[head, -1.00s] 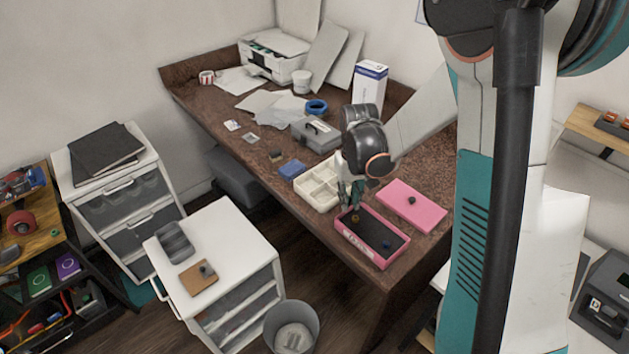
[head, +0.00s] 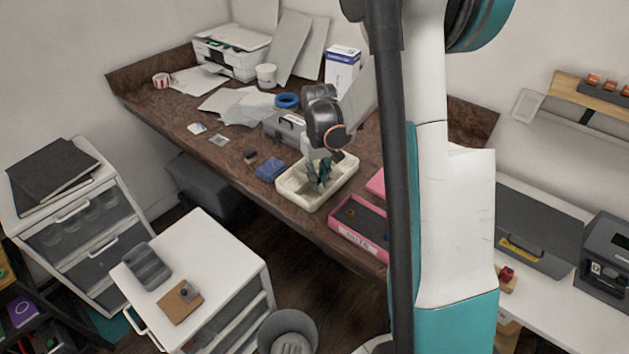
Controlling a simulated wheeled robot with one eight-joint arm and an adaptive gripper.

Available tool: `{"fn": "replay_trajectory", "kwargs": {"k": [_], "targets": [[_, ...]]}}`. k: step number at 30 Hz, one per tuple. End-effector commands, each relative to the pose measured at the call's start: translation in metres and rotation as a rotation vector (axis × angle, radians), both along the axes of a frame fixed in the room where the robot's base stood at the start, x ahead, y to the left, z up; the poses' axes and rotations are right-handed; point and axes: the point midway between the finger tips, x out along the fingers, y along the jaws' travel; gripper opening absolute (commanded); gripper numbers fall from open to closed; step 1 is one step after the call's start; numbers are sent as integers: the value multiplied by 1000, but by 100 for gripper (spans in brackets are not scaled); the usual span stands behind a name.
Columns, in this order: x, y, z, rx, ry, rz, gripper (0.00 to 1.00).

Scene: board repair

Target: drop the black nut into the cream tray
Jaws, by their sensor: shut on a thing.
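My gripper (head: 318,181) points down over the cream tray (head: 289,192), with its dark green fingers within the tray's outline. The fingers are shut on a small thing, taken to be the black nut. The nut itself is too small and hidden by the fingers to make out. I cannot tell how high the fingertips are above the tray floor. The cream tray has raised walls and compartments, partly covered by my wrist.
A pink box (head: 345,234) with a dark floor and a gold nut (head: 350,213) stands right of the tray, partly behind my arm. A grey case (head: 285,127) and a blue item (head: 270,168) lie near the tray. The table's front edge (head: 240,187) is close.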

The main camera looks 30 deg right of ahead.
Motion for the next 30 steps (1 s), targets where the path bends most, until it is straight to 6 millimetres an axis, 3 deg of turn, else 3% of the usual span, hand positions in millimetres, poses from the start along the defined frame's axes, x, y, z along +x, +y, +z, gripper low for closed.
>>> {"fn": "replay_trajectory", "kwargs": {"k": [5,14,15,18,30], "targets": [[0,0,-19,0,0,0,3],[0,0,-20,0,0,0,3],[0,0,-20,0,0,0,20],[0,0,-20,0,0,0,39],[0,0,-16,0,0,0,39]]}}
